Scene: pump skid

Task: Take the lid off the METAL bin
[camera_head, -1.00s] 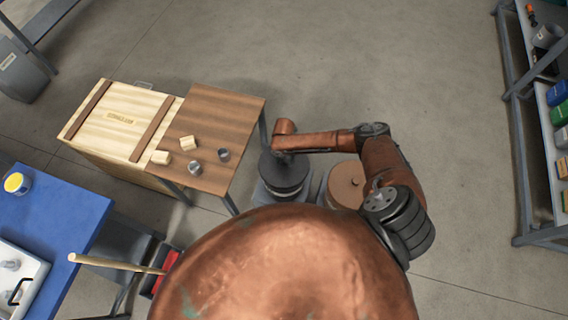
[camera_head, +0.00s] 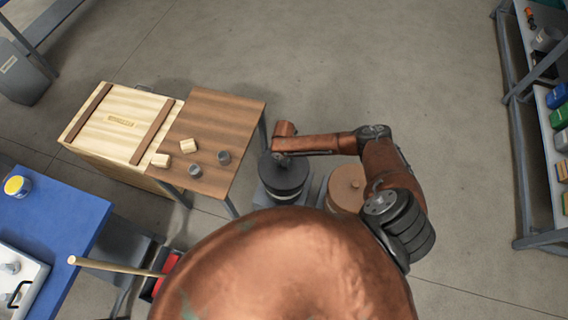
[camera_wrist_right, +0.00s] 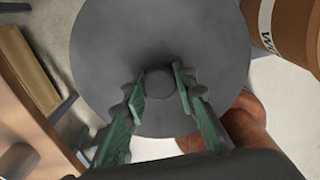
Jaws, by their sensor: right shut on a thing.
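A round dark grey lid (camera_head: 284,172) sits at the top of a grey bin with a pale band, just in front of my body. Its label cannot be read. In the right wrist view the lid (camera_wrist_right: 205,45) fills the middle, with a short round knob (camera_wrist_right: 160,82) at its centre. My right gripper (camera_wrist_right: 160,78) is shut on this knob, one green finger on each side. In the head view the gripper is mostly hidden by its own arm. I cannot tell whether the lid is clear of the rim. My left gripper is not in view.
A brown-lidded bin (camera_head: 347,184) stands close on the right; part of its label shows in the wrist view (camera_wrist_right: 266,22). A wooden table (camera_head: 232,115) with small blocks and cups stands on the left, beside a wooden crate (camera_head: 125,120). The floor beyond is clear.

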